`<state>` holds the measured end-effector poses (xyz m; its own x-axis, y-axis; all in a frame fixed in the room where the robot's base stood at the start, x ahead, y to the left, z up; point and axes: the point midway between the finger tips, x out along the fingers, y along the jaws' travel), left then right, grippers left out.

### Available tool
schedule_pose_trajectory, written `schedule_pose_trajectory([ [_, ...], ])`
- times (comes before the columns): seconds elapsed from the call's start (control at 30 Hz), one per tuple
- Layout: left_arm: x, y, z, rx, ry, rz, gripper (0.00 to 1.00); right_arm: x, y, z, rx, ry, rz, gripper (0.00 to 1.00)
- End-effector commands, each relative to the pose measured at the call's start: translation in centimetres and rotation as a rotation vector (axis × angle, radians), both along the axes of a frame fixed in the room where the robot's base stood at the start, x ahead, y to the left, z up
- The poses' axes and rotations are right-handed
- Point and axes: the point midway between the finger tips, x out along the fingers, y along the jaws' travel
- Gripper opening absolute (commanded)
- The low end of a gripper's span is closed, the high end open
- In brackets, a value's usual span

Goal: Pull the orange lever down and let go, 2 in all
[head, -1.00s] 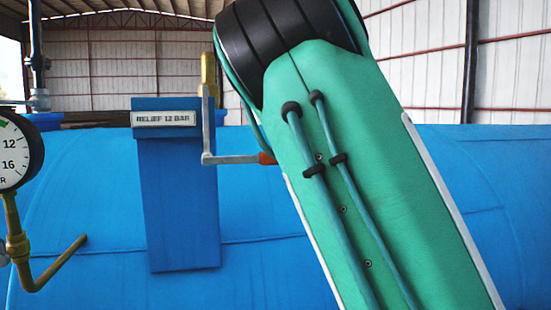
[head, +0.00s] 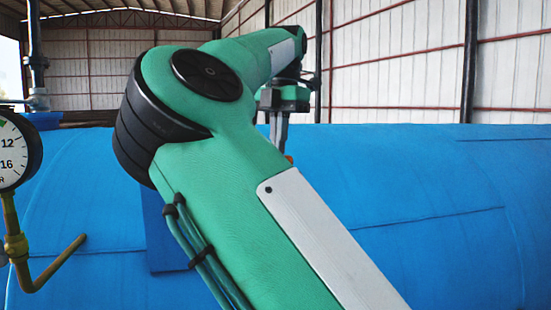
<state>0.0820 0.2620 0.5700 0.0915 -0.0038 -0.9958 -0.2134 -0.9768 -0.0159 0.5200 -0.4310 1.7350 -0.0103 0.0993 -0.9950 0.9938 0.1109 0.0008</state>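The orange lever (head: 289,159) shows only as a small orange tip just below my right gripper; the rest of it is hidden behind my arm. My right gripper (head: 279,143) points down, with its fingers just above and beside the orange tip. I cannot tell whether they touch it, or whether the fingers are open or shut. My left gripper is not in view.
A large blue vessel (head: 430,210) fills the lower background. A pressure gauge (head: 14,150) on a brass pipe (head: 20,250) stands at the left edge. My green arm covers most of the blue relief panel (head: 165,240).

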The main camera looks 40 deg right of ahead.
Motion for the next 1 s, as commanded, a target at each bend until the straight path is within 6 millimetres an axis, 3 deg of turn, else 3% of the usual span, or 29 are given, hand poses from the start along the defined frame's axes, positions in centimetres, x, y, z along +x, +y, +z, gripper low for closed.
schedule_pose_trajectory([
  [0.27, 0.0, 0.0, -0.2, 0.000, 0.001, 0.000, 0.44, 0.0, 0.0, -0.2, 0.001, 0.001, 0.000, 0.00],
  [0.7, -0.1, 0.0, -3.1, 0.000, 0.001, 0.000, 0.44, 0.0, 0.0, -4.5, 0.000, 0.002, 0.000, 0.00],
  [1.0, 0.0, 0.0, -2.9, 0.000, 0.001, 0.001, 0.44, 0.0, 0.0, -4.4, 0.000, 0.001, 0.000, 0.00],
])
